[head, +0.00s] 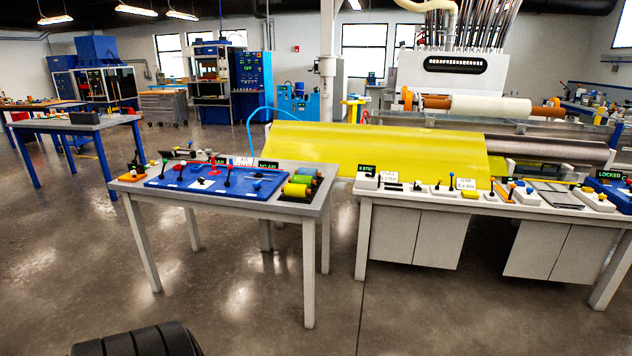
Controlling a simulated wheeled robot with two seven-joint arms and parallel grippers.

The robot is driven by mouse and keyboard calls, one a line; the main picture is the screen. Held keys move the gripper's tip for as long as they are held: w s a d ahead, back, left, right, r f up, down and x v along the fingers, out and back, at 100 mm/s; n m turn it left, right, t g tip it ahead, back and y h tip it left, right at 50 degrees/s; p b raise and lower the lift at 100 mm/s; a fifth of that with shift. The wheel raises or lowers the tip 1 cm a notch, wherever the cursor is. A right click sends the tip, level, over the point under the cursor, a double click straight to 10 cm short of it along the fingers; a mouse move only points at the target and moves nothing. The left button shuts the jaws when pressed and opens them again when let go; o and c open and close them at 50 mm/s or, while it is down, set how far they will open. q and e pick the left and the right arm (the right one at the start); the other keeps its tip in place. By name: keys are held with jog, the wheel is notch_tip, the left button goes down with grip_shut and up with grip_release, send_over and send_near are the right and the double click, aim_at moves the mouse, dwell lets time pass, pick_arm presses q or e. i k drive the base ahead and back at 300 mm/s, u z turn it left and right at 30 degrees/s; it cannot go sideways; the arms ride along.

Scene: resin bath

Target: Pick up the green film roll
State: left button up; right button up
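Neither of my grippers is in view.
A blue panel (190,182) with levers and knobs covers most of that table. To the right, a long white bench (410,196) carries controls and signs. A wide yellow sheet (390,150) runs behind both. The floor (240,300) in front is clear.

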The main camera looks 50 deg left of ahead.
aim_at(309, 180)
jog(key=z, duration=0.3)
jog(key=i, duration=2.1)
jog(key=u, duration=0.45)
jog(key=i, duration=1.15)
jog(key=u, duration=1.6)
jog(key=i, duration=0.85)
jog(key=u, duration=0.65)
